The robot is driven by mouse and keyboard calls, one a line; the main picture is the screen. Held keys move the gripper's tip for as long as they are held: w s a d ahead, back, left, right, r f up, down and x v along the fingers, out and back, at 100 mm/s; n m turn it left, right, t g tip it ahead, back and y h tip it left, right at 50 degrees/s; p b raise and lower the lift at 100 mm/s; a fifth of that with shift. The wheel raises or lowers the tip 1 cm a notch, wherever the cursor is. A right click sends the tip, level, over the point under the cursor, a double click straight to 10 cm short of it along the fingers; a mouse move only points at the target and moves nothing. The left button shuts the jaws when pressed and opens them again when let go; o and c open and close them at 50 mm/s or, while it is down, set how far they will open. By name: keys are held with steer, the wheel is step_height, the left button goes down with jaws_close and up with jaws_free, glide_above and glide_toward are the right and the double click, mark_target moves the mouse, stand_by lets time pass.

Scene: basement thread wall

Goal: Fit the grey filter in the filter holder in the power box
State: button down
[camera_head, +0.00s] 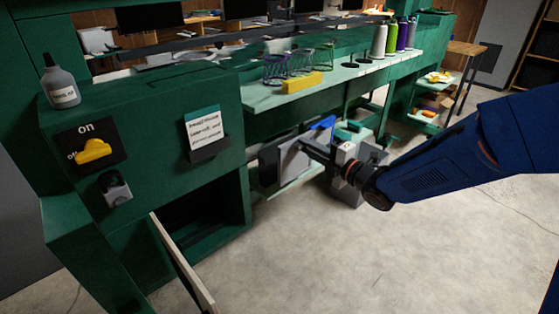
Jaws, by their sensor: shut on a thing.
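My gripper (312,147) is right of centre, at the end of my blue arm. It is shut on the grey filter (291,163), a flat grey panel held upright in the air, in front of the green bench. A blue piece shows at the filter's upper right; I cannot tell what it belongs to. The green power box (230,120) stands at left, with a yellow switch (92,150) under the word "on". Its dark lower compartment (205,215) is open and lies left of and apart from the filter. The filter holder cannot be made out in the dark.
A pale-edged door or panel (183,265) stands open before the compartment. A bottle (61,85) stands on the box and a note holder (206,135) is on its front. The bench shelf (345,80) holds a yellow block and bottles. The floor (330,260) in front is clear.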

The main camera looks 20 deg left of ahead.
steer(key=v, duration=0.8)
steer(key=shift+d, duration=0.2)
steer(key=shift+s, duration=0.1)
stand_by(0.3)
